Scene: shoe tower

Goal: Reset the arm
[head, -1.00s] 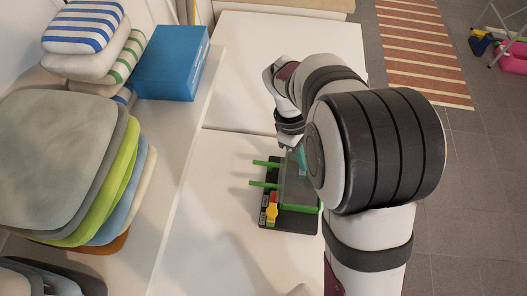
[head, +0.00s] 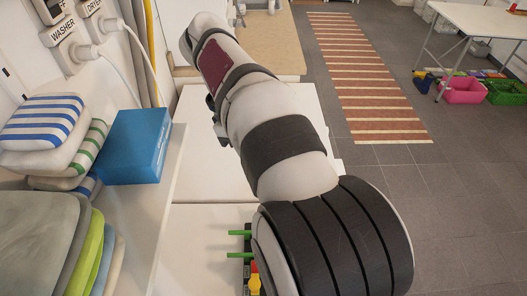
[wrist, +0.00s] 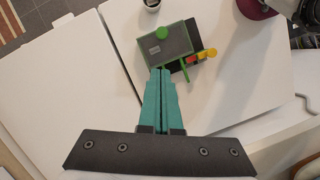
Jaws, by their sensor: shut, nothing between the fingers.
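My gripper (wrist: 160,72) shows in the wrist view as two teal fingers pressed together, shut and empty. In the head view my arm reaches up and away over the white surface, and the gripper itself is hidden behind it. A grey and green device (wrist: 165,45) on a dark base lies on the white surface, beyond the fingertips in the wrist view. It has a green knob (wrist: 162,33) and red and yellow parts (wrist: 203,56) at one side. In the head view only its green pegs (head: 240,233) and a bit of red and yellow show past my arm.
A blue box (head: 136,146) stands on the shelf at left, beside striped cushions (head: 40,122) and a stack of coloured pads (head: 95,245). The white surface (head: 200,230) is mostly clear. A striped rug (head: 365,75) and a white table (head: 485,20) are farther off.

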